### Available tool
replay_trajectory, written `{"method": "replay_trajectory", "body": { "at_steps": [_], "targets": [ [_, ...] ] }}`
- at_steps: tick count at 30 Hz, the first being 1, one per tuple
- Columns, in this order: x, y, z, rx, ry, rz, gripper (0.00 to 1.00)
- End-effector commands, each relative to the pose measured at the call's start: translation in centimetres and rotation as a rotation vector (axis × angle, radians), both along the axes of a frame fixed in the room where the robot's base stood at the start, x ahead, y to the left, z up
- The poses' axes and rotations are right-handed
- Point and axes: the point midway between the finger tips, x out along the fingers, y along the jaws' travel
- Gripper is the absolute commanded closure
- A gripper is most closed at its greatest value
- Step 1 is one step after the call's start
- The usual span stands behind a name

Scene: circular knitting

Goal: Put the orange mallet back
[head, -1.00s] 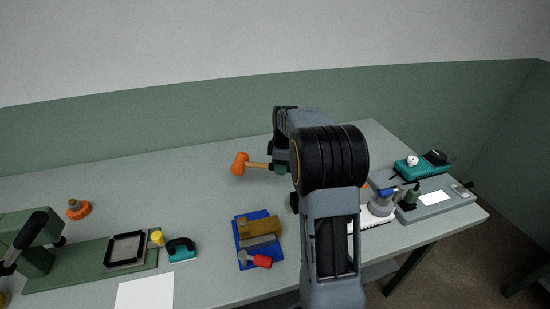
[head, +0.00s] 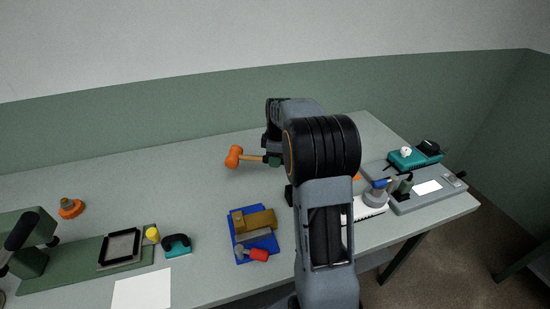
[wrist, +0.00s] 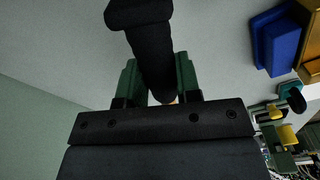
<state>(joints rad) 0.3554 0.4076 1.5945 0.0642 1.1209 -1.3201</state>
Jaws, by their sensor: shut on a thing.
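The orange mallet (head: 233,157) has an orange head and a light wooden handle. It lies roughly level in the head view, its head pointing left, over the back middle of the table. My gripper (head: 273,160) is shut on its handle; the arm hides part of the grip. In the wrist view, my gripper's green fingers (wrist: 158,80) close around a black, thick-ended shaft (wrist: 148,50), seemingly the mallet's grip end. A speck of orange shows between the fingers. The mallet's height above the table is hard to judge.
At left are a green machine (head: 90,268), a dark square tray and an orange-based piece (head: 71,208). A grey device (head: 430,190) and teal tool stand right. The back left table is clear.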

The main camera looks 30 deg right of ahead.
Motion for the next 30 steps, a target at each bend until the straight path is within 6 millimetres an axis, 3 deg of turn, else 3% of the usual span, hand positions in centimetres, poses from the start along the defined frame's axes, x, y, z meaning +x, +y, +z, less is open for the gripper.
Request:
{"method": "replay_trajectory", "body": {
  "at_steps": [19,30],
  "targets": [
    [0.0,0.0,-5.8,0.0,0.0,0.0,1.0],
    [0.0,0.0,-6.9,0.0,-0.001,0.0,1.0]
  ]
}}
